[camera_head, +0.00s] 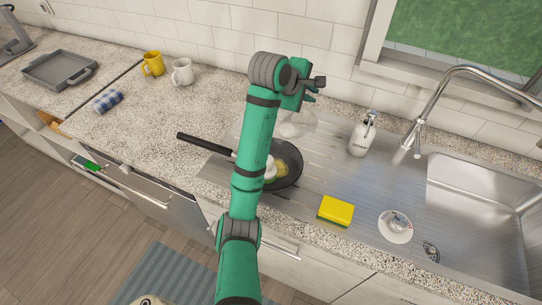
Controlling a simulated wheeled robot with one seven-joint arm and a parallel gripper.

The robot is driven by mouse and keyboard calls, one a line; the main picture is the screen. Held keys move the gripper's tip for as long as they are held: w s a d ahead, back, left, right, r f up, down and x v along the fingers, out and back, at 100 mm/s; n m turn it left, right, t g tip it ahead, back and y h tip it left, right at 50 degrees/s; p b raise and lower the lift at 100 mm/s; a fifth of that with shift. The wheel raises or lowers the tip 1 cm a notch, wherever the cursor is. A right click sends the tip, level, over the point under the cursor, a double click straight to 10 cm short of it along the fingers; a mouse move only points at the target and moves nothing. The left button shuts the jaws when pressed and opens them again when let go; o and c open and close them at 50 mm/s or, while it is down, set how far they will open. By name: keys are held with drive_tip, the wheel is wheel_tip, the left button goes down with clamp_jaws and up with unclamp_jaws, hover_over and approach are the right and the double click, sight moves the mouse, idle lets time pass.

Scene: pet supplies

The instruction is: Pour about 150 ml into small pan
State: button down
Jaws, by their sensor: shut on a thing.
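A black frying pan (294,170) with a long handle pointing left stands on the metal drainboard. My arm crosses in front of it and hides part of it. Something yellow and something pale show inside the pan; I cannot tell whether the yellow is liquid. My gripper (313,91) is above and behind the pan, near the wall. It is shut on what looks like a clear glass vessel (296,124), faint just below the jaws. Its contents and exact tilt are hard to make out.
A white soap bottle (361,136) stands right of the pan, near the faucet (440,88). A yellow sponge (335,211) and a small white dish (396,226) lie in front. The sink (480,190) is right.

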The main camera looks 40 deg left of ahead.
drive_tip(key=shift+s+r+t, duration=0.25)
drive_tip(key=shift+s+t, duration=0.1)
drive_tip(key=shift+t, duration=0.15)
drive_tip(key=shift+s+r+t, duration=0.4)
drive_tip(key=shift+r, duration=0.15)
drive_tip(key=shift+s+r+t, duration=0.9)
drive_tip(key=shift+r, duration=0.15)
idle(2.5)
drive_tip(key=shift+w+f, duration=0.15)
drive_tip(key=shift+w, duration=0.2)
drive_tip(key=w+f+g, duration=0.3)
drive_tip(key=f+g, duration=0.1)
drive_tip(key=shift+w+d+g, duration=0.15)
drive_tip(key=shift+w+g, duration=0.25)
drive_tip(key=shift+w+a+f+g, duration=0.1)
drive_tip(key=shift+a+f+g, duration=0.15)
drive_tip(key=shift+f+g, duration=0.25)
drive_tip(key=shift+d, duration=0.1)
drive_tip(key=shift+w+f, duration=0.1)
drive_tip(key=shift+w, duration=0.15)
